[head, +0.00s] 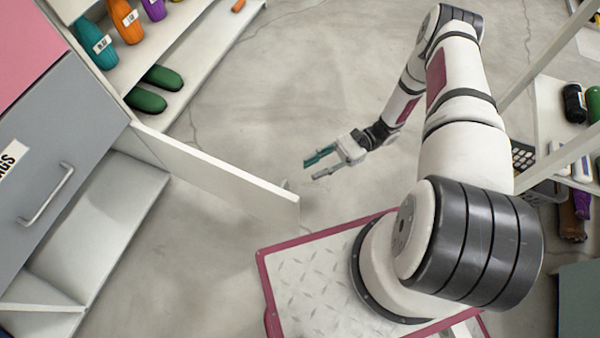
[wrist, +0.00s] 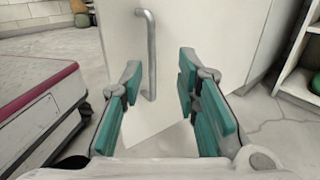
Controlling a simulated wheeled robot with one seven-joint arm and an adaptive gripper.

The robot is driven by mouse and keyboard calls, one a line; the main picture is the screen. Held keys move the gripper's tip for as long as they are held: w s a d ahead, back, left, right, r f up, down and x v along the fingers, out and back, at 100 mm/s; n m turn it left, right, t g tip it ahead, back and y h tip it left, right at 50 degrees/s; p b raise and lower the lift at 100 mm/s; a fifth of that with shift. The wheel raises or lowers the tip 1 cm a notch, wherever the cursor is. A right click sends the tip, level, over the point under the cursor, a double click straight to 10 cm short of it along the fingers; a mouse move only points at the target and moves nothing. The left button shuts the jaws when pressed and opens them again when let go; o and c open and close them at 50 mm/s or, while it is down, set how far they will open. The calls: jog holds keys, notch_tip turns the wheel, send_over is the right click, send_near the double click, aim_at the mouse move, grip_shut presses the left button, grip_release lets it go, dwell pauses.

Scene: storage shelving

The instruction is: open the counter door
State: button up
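The white counter door (head: 215,180) stands swung out from the cabinet at the left of the head view, its free end near my base. The cabinet interior (head: 95,215) shows behind it. In the wrist view the door face (wrist: 195,28) fills the middle, with a grey bar handle (wrist: 151,55) upright on it. My gripper (head: 311,167) is beyond the door's free end in the head view, apart from it. In the wrist view my gripper (wrist: 160,78) has its teal fingers spread, with the handle ahead between them, nearer the left finger. Nothing is held.
A grey drawer (head: 55,150) with its own handle is above the cabinet opening. A shelf with bottles (head: 128,22) and green items (head: 160,77) stands at the upper left. Another stocked shelf (head: 560,110) is at the right. The concrete floor (head: 300,70) between is clear.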

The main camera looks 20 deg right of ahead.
jog(key=shift+v, duration=1.6)
jog(key=shift+r, duration=0.1)
